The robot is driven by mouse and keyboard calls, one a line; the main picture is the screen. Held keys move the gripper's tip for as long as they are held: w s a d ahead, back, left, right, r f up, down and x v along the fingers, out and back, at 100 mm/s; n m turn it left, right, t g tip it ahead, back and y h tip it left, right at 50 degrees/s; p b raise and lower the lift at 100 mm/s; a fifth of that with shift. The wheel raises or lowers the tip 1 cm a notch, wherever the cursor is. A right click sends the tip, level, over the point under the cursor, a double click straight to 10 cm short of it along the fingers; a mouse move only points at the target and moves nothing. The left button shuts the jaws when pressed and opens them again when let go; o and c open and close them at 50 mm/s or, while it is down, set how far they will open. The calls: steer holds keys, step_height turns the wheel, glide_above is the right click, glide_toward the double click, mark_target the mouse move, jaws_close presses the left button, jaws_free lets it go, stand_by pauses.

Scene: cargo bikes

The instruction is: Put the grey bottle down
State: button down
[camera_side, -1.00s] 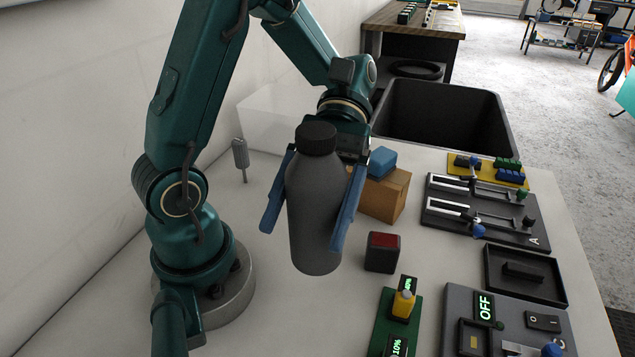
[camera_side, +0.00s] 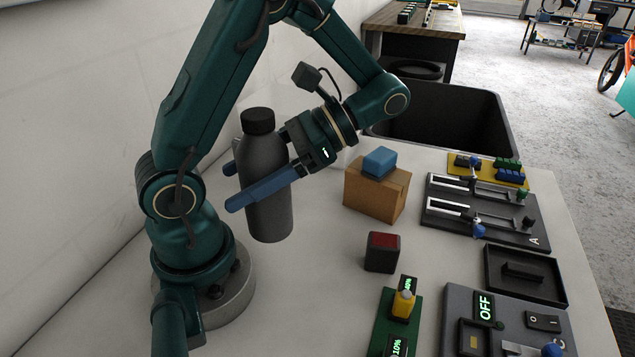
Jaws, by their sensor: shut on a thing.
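The grey bottle (camera_side: 268,208) has a black cap and stands upright between the blue fingers of my gripper (camera_side: 250,180). The gripper is shut on its middle, reaching in from the right at a slight downward slant. The near finger crosses the front of the bottle and hides part of it; the far finger is mostly behind it. The bottle's base is near the white table (camera_side: 310,290), but I cannot tell whether it touches.
A cardboard box (camera_side: 372,196) with a blue block (camera_side: 379,162) on top stands to the right. A dark cube with a red top (camera_side: 382,252), slider panels (camera_side: 480,215) and a black tray (camera_side: 525,275) lie further right. A black bin (camera_side: 450,115) is behind.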

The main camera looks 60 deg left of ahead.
steer(key=s+a+r+m+t+y, duration=0.2)
steer(key=s+a+m+y, duration=0.15)
steer(key=a, duration=0.45)
steer(key=s+a+r+m+t+y, duration=0.25)
steer(key=a+m+y, duration=0.25)
steer(key=a, duration=0.4)
steer(key=w+d+f, duration=0.2)
steer(key=w+f, duration=0.9)
steer(key=w, duration=0.1)
steer(key=shift+d+f, duration=0.25)
steer(key=shift+d, duration=0.05)
steer(key=shift+w+f+t, duration=0.1)
steer(key=shift+f+t, duration=0.05)
steer(key=shift+t, duration=0.1)
jaws_free()
